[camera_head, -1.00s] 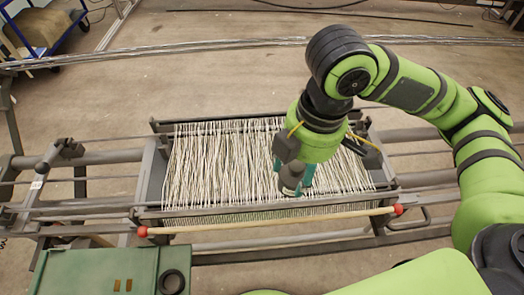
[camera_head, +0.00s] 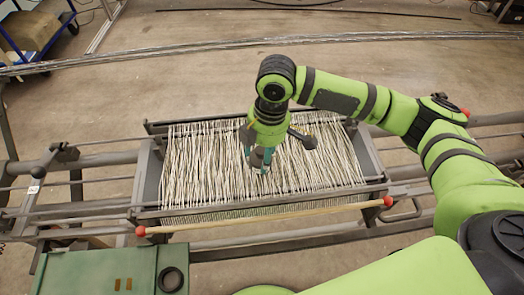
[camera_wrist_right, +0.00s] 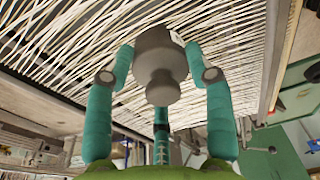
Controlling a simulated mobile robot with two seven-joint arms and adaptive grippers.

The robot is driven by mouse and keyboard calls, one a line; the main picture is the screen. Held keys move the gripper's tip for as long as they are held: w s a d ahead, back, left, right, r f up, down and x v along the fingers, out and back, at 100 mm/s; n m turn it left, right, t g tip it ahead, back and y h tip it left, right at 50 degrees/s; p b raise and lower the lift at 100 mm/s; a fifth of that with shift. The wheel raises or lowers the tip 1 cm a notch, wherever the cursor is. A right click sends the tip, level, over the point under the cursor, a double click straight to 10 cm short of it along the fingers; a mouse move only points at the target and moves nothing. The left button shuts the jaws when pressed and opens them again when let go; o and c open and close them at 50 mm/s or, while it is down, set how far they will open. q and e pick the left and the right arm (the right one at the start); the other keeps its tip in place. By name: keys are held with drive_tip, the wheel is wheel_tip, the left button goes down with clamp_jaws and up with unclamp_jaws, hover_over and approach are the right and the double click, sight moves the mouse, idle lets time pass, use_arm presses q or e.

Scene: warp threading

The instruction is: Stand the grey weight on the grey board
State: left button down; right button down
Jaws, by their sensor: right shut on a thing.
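The grey weight (camera_head: 258,158), a round body with a narrower knob, is held in my right gripper (camera_head: 260,166) over the pale warp threads in the head view. In the right wrist view the weight (camera_wrist_right: 160,62) sits between the teal fingers of my right gripper (camera_wrist_right: 160,70), which are shut on it. Threads show behind it; I cannot tell whether it touches them. A grey side board (camera_head: 150,178) stands at the left end of the threads; I cannot tell if it is the task's grey board. My left gripper is out of view.
The white warp threads (camera_head: 205,165) fill the dark loom frame. A wooden rod with red ends (camera_head: 265,217) runs along its front. A green box (camera_head: 100,275) with a black ring (camera_head: 172,280) is at the lower left. Metal rails extend to both sides.

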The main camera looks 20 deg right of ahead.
drive_tip(key=shift+f, duration=0.25)
drive_tip(key=shift+f, duration=0.1)
drive_tip(key=shift+c, duration=2.3)
unclamp_jaws()
wheel_tip(320, 180, up, 12)
drive_tip(key=d+b, duration=0.1)
drive_tip(key=shift+s+d, duration=0.15)
drive_tip(key=shift+d, duration=0.05)
